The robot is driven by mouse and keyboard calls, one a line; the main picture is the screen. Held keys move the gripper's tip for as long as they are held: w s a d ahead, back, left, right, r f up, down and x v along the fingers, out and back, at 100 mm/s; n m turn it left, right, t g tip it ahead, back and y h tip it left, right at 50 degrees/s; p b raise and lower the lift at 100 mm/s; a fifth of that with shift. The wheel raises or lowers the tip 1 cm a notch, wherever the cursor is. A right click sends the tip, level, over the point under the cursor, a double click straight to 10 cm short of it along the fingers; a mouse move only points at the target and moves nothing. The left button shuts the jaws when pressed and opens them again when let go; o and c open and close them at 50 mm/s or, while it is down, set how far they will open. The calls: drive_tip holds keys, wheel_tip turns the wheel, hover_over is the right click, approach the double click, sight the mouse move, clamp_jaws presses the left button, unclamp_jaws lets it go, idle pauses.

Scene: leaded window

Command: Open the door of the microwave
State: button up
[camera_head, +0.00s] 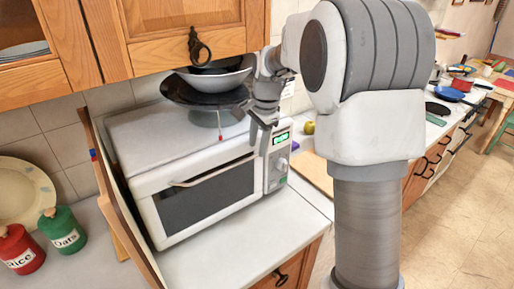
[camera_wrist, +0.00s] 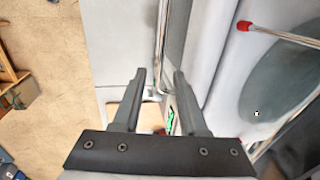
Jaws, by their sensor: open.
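The white microwave (camera_head: 207,185) stands on the counter with its dark-windowed door shut. Its metal bar handle (camera_head: 212,172) runs along the upper part of the door and also shows in the wrist view (camera_wrist: 162,45). The control panel with a green display (camera_head: 282,138) is at the right of the front. My gripper (camera_head: 262,136) is open and empty near the microwave's upper right front corner. In the wrist view, my gripper's fingertips (camera_wrist: 159,78) are apart, with the handle lying beyond them, roughly in line with the gap. I see no contact with the handle.
A wooden cabinet (camera_head: 185,18) hangs above. A wooden board (camera_head: 122,190) leans at the left side, near red (camera_head: 20,248) and green (camera_head: 62,230) jars. The counter in front (camera_head: 235,250) is clear.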

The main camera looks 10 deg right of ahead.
drive_tip(key=shift+w+a+f, duration=0.1)
drive_tip(key=shift+w+f, duration=0.1)
drive_tip(key=shift+f, duration=0.85)
clamp_jaws()
idle(0.7)
